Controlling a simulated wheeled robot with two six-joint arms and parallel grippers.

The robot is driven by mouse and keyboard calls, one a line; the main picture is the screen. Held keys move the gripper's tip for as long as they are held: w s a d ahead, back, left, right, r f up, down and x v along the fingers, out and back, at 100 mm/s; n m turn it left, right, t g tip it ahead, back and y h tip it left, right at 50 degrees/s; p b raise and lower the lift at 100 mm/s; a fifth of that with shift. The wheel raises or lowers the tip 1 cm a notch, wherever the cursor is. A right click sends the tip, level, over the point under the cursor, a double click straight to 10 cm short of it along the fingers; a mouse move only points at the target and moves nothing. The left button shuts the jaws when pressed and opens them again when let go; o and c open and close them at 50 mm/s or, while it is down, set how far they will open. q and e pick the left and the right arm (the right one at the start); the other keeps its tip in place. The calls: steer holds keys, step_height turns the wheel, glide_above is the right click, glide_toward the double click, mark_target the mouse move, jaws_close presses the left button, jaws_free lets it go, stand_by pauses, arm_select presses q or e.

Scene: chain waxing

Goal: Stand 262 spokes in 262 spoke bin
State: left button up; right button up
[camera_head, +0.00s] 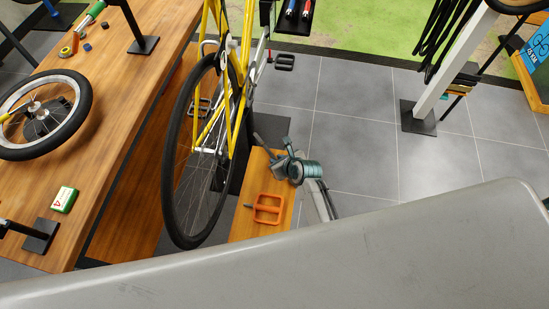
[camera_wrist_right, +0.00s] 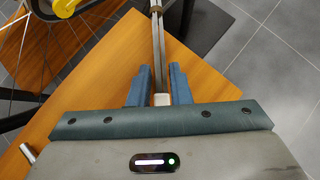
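I cannot make out the spokes or the spoke bin for certain. My left gripper is not in view.
A small orange open holder (camera_head: 268,221) sits on the low wooden bench (camera_head: 246,228). The yellow bicycle (camera_head: 228,85) stands left of my gripper. A wheel (camera_head: 85,103) and a green-white box (camera_head: 64,199) lie on the long table (camera_head: 112,100).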

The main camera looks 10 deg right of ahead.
jaws_close()
steer(key=shift+r, duration=0.1)
steer(key=s+d+r+n+g+y+b, duration=0.1)
steer(key=d+r+n+b, duration=0.1)
steer(key=r, duration=0.7)
steer(key=s+d+r+n+g+y+b, duration=0.1)
steer(key=d+r+n+b, duration=0.1)
steer(key=r, duration=0.8)
steer(key=s+d+r+n+g+y+b, duration=0.1)
steer(key=d+r, duration=0.3)
steer(key=r, duration=0.5)
steer(key=shift+d+r+n+y+b, duration=0.15)
steer(key=shift+d+n+y+b, duration=0.3)
steer(key=shift+n+b, duration=0.3)
steer(key=shift+a, duration=0.1)
